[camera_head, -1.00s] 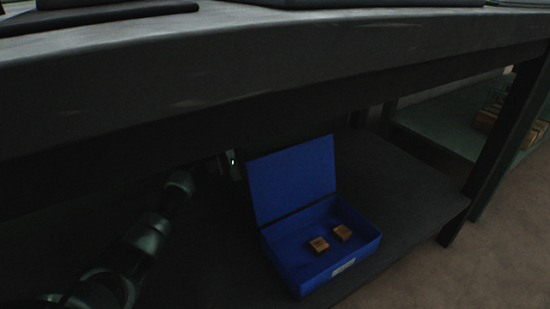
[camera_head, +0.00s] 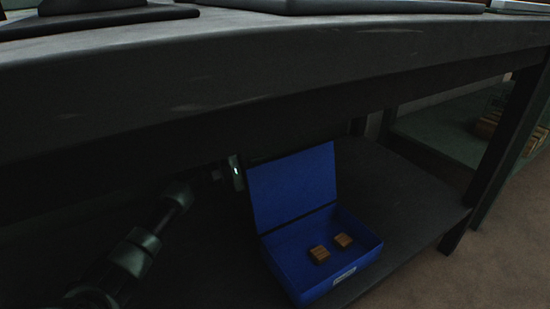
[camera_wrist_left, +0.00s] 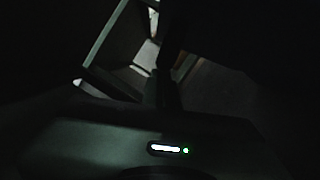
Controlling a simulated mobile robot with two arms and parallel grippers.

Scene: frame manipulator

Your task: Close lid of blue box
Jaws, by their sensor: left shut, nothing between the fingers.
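The blue box (camera_head: 305,285) stands on the lower shelf under the table in the head view. Its lid (camera_head: 292,187) is up, leaning slightly back on the far-left side. Two small brown wooden blocks (camera_head: 320,254) and (camera_head: 343,240) lie inside. My left gripper (camera_head: 237,172) is beside the lid's upper left edge, partly behind it; its fingertips are hard to make out. It is shut and empty. Whether it touches the lid cannot be told. My right gripper is not in view.
The dark tabletop (camera_head: 250,75) hangs over the shelf and the arm, leaving limited height. The shelf (camera_head: 415,205) is clear to the right of the box. A table leg (camera_head: 495,160) stands at the right. Another shelf with wooden items (camera_head: 490,125) is beyond it.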

